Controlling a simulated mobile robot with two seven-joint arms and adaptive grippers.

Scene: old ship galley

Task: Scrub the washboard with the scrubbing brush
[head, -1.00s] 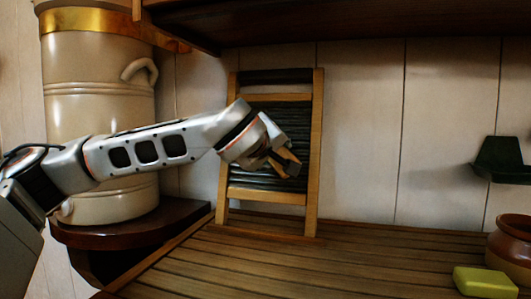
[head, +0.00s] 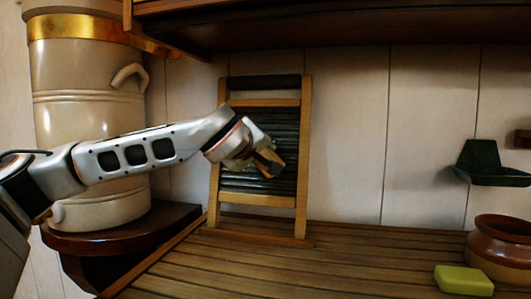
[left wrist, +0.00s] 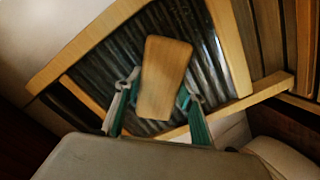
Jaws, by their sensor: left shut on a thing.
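The washboard (head: 302,140) leans upright against the back wall, with a wooden frame and dark ribbed panel. It also shows, tilted, in the left wrist view (left wrist: 213,62). My left gripper (head: 260,157) is in front of the ribbed panel, right of its middle. It is shut on the scrubbing brush (head: 270,163), whose wooden back shows between the green-tipped fingers in the left wrist view (left wrist: 166,75). The bristles are hidden, and I cannot tell whether they touch the ribs. My right gripper is not in view.
The slatted wooden counter (head: 330,265) is clear in the middle. A yellow-green soap block (head: 463,280) and brown pot (head: 503,250) stand at the right. A dark green holder (head: 485,165) is on the wall. A large cream crock (head: 85,105) stands left; a shelf (head: 330,22) overhangs.

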